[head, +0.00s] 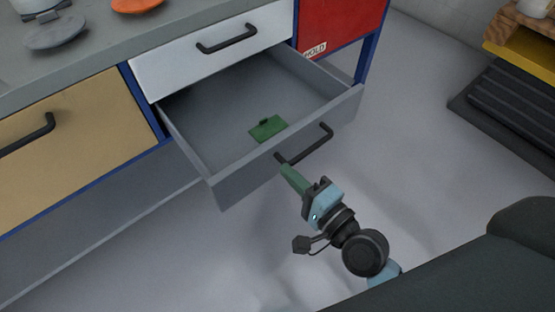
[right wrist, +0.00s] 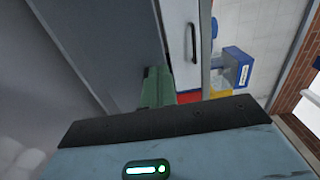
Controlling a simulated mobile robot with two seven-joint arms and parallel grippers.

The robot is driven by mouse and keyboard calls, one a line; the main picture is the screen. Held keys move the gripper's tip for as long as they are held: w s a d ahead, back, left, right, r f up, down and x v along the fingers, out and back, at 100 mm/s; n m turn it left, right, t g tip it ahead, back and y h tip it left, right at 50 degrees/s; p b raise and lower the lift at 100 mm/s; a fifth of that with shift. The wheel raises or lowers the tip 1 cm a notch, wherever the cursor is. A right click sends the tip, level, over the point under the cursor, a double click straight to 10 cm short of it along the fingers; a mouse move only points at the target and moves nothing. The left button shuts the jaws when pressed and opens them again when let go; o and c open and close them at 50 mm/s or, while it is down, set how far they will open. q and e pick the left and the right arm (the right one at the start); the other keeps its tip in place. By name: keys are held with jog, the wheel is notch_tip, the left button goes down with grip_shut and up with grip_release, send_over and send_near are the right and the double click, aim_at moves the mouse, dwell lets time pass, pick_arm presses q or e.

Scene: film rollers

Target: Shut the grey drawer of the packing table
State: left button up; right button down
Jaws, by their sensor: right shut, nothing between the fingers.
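The grey drawer (head: 236,185) of the packing table stands pulled well out below a closed white drawer (head: 205,62). Its black bar handle (head: 309,148) is on the front panel. A flat green object (head: 267,128) lies on the drawer floor near the front. My right gripper (head: 285,169) is shut and empty, with its green fingers pointing at the drawer front beside the handle's left end. I cannot tell whether the fingertips touch the panel. In the right wrist view the green fingers (right wrist: 157,85) show next to a grey panel. My left gripper is not in view.
The tan drawer (head: 70,140) at left and the red panel (head: 338,30) at right flank the opening. Grey discs and an orange item sit on the tabletop (head: 150,32). Dark slatted stock (head: 505,110) stands at far right. The floor before the drawer is clear.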

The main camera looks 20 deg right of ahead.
aim_at(268, 152)
jog(key=shift+b+x, duration=0.3)
jog(key=shift+x, duration=1.95)
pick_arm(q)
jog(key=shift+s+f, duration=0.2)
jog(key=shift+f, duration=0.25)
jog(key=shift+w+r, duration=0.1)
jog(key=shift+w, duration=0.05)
pick_arm(e)
jog(key=shift+w, duration=0.1)
